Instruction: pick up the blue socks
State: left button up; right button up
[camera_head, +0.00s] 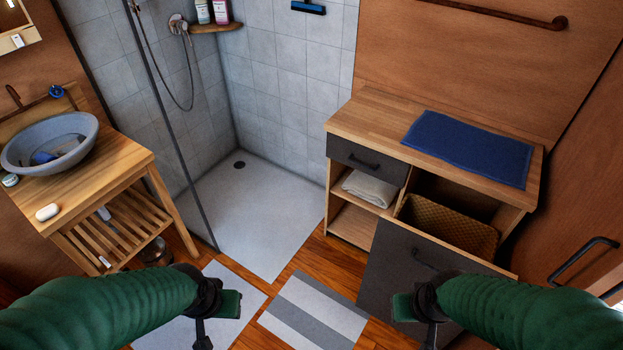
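No item is clearly recognisable as blue socks. A small dark blue item (45,157) lies in the grey basin (78,128) at the left; I cannot tell what it is. A flat blue cloth (468,148), which looks like a towel, lies on the wooden cabinet (380,118) at the right. My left gripper (215,318) is low over the floor mats, and my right gripper (418,318) is low in front of the cabinet's grey door. Both are far from the basin and the cloth. Their fingertips are seen from above and the finger gap is unclear.
A grey pulled-open cabinet front (395,265) juts towards my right arm, with a woven basket (450,225) behind it. A folded white towel (370,188) is on a shelf. A glass shower edge (172,125) stands between washstand and shower. The shower floor (262,210) is clear.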

aim_at(42, 158)
jog(key=u, duration=1.65)
jog(key=i+l+u, duration=0.2)
jog(key=i, duration=0.35)
jog(key=j, duration=0.1)
